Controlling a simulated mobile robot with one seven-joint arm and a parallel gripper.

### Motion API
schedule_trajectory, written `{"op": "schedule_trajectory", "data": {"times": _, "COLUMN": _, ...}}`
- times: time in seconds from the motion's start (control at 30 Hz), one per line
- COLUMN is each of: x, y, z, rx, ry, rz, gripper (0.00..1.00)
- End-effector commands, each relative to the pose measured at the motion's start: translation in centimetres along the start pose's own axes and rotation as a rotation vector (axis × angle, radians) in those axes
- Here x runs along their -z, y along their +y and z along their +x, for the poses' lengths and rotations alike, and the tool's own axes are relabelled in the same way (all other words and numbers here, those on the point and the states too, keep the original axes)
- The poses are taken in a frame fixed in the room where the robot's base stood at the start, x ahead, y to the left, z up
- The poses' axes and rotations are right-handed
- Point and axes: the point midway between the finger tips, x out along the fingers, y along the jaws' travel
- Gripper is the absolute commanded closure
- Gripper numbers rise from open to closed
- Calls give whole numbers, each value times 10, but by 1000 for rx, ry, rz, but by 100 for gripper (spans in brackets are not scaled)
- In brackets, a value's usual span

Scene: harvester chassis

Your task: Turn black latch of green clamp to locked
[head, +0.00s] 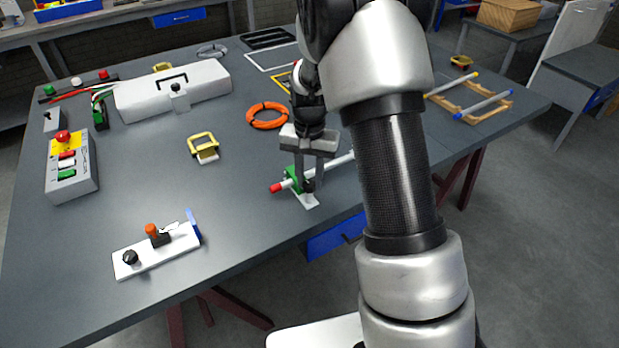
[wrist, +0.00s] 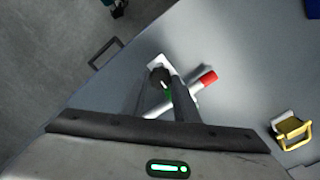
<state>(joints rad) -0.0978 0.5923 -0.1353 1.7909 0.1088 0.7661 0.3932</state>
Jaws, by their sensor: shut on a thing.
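The green clamp (head: 293,178) stands on a small white base plate near the front edge of the grey table. A pale rod with a red end (head: 277,188) passes through it; the red end also shows in the wrist view (wrist: 208,77). My gripper (head: 309,180) points down at the clamp. Its fingers are shut on the black latch (wrist: 157,76), which shows as a dark knob between the fingertips in the wrist view. The clamp's green body is mostly hidden by the fingers there, and the latch's exact angle cannot be told.
An orange cable coil (head: 267,116) lies behind the clamp, and a yellow-handled block (head: 203,148) stands to its left. A white plate with knobs (head: 156,250) lies front left. A control box (head: 70,170) is at far left. The table between them is clear.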

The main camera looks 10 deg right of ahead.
Motion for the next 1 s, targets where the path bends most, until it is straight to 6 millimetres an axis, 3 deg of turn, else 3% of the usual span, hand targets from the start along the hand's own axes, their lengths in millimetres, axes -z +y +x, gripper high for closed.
{"op": "schedule_trajectory", "data": {"times": 0.17, "x": 1, "y": -1, "z": -1, "rx": 2, "ry": 2, "rz": 2, "gripper": 95}}
{"op": "schedule_trajectory", "data": {"times": 0.2, "x": 1, "y": -1, "z": -1, "rx": 2, "ry": 3, "rz": 2, "gripper": 66}}
{"op": "schedule_trajectory", "data": {"times": 0.3, "x": 1, "y": 0, "z": -1, "rx": 2, "ry": 2, "rz": 1, "gripper": 54}}
{"op": "schedule_trajectory", "data": {"times": 0.67, "x": 1, "y": 0, "z": -6, "rx": 2, "ry": 3, "rz": 0, "gripper": 54}}
{"op": "schedule_trajectory", "data": {"times": 0.77, "x": 1, "y": -1, "z": -20, "rx": 2, "ry": 4, "rz": -1, "gripper": 54}}
{"op": "schedule_trajectory", "data": {"times": 1.0, "x": 2, "y": -1, "z": -76, "rx": 4, "ry": 7, "rz": 0, "gripper": 54}}
